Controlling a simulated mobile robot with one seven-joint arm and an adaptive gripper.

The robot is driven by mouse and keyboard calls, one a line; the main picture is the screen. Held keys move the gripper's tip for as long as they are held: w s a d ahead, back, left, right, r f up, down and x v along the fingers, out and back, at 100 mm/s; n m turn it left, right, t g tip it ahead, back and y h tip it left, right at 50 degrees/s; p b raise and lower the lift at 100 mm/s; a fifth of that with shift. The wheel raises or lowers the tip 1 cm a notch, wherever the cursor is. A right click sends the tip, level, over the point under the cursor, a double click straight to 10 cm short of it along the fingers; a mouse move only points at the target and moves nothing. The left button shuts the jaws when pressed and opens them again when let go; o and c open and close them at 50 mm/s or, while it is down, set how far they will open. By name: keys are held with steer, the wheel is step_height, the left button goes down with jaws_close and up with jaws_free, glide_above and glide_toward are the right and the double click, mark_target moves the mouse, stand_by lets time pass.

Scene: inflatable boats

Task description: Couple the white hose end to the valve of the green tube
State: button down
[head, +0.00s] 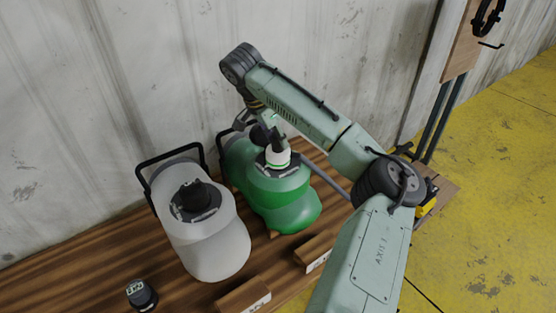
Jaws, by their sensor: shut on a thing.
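The green tube (290,212) lies on the wooden bench, a bulging glossy shape with a black collar around its valve. The white hose end (278,158) is upright at that valve, directly over the collar. I cannot tell whether it is seated or only resting there; the valve itself is hidden beneath it. My gripper (270,134) comes down from above and is shut on the white hose end, its fingers partly hidden by my arm. A grey hose (326,180) runs to the right behind the green tube.
A white tube (213,245) with a black-capped valve (195,198) lies to the left, a black handle frame behind it. A loose black cap (142,294) and wooden blocks (243,296) are at the front. The wall stands close behind the bench (80,258).

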steer(key=shift+f, duration=0.15)
steer(key=c, duration=1.2)
jaws_free()
steer(key=v, duration=1.2)
